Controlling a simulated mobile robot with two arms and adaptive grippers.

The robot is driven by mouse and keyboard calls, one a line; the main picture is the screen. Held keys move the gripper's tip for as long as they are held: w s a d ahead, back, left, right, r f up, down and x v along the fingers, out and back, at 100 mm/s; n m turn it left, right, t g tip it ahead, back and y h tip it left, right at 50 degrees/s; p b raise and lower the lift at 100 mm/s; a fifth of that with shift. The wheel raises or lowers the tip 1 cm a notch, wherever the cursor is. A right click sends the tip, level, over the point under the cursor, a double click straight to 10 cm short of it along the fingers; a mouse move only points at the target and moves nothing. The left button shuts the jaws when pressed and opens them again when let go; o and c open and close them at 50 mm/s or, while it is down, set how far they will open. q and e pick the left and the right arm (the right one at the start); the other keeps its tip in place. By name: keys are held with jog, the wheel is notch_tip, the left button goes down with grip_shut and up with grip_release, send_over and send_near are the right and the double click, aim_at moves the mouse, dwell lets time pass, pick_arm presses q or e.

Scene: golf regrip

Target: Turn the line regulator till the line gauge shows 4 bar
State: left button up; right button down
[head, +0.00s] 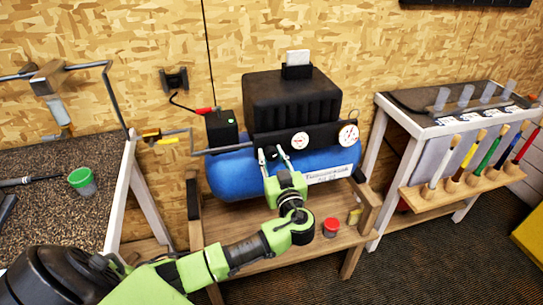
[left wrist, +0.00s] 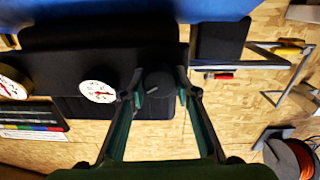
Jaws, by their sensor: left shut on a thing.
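The line regulator is a dark round knob (left wrist: 158,84) on the black panel (head: 325,133) of the compressor. My left gripper (head: 272,154) is shut on this knob, its fingers on either side of it in the left wrist view (left wrist: 158,92). A larger brass-rimmed gauge (head: 348,134) is further right. My right gripper is out of view.
The blue tank (head: 230,176) lies below the panel on a wooden stand (head: 285,254). A red-lidded cup (head: 330,228) stands there. A workbench (head: 45,165) is at the left, and a table with a rack of coloured-handled tools (head: 465,180) is at the right.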

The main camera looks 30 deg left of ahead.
pick_arm(q)
jog(key=shift+f+b, duration=0.2)
jog(key=shift+b, duration=0.4)
jog(key=m+b, duration=0.1)
jog(key=b, duration=0.2)
jog(key=shift+f+m, duration=0.15)
jog(key=shift+m, duration=0.25)
jog(key=shift+m+b, duration=0.4)
jog(key=shift+b, duration=0.1)
jog(key=shift+r+m, duration=0.25)
jog(key=shift+m, duration=0.15)
jog(key=m, duration=0.2)
jog(key=shift+r+m, duration=0.2)
jog(key=shift+m, duration=0.2)
jog(key=m+p, duration=0.2)
jog(key=m, duration=0.2)
jog(key=shift+d, duration=0.1)
jog(key=shift+m, duration=0.5)
jog(key=shift+w, duration=0.1)
